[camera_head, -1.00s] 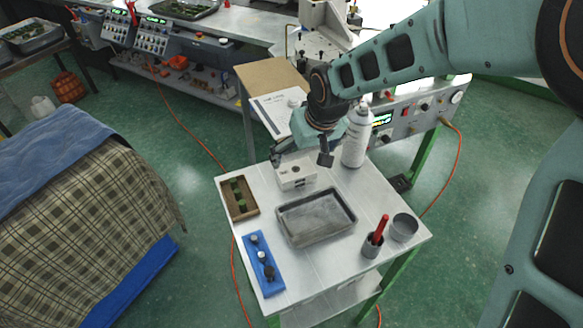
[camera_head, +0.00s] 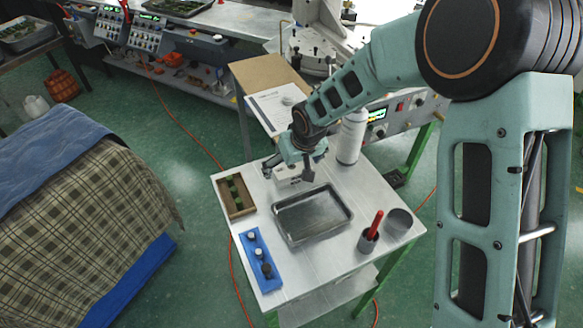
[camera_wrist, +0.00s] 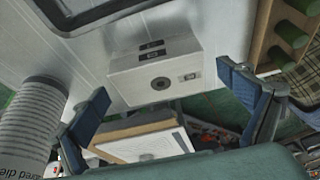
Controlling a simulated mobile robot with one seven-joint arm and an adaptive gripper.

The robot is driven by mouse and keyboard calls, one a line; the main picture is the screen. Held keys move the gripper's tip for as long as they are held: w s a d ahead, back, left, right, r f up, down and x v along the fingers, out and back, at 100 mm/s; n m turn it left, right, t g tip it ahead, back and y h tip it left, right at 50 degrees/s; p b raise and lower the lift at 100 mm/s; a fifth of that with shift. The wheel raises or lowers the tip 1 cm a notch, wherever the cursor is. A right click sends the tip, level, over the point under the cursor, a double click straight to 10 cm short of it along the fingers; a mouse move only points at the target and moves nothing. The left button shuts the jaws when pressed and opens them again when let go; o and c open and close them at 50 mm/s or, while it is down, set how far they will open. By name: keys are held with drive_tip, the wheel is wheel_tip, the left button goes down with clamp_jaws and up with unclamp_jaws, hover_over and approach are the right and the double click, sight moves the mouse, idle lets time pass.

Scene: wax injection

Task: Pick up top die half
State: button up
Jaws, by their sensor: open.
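The die is a pale grey block (camera_head: 284,182) at the back of the white table, partly hidden by my gripper in the head view. In the wrist view the block (camera_wrist: 155,68) shows a round dark hole, a small marked plate and dark slots on its upper part. I cannot make out the seam between its halves. My gripper (camera_head: 289,170) is over the block, pointing down. In the wrist view my gripper (camera_wrist: 163,85) is open, with one blue-padded finger on each side of the block and gaps showing. Nothing is held.
A white spray can (camera_head: 350,138) stands close to the right of my gripper. A metal tray (camera_head: 345,222) lies in front, a wooden box (camera_head: 222,200) to the left. A blue mat (camera_head: 268,283), a cup with a red tool (camera_head: 368,243) and an empty cup (camera_head: 399,222) are nearer.

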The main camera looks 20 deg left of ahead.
drive_tip(key=c, duration=1.5)
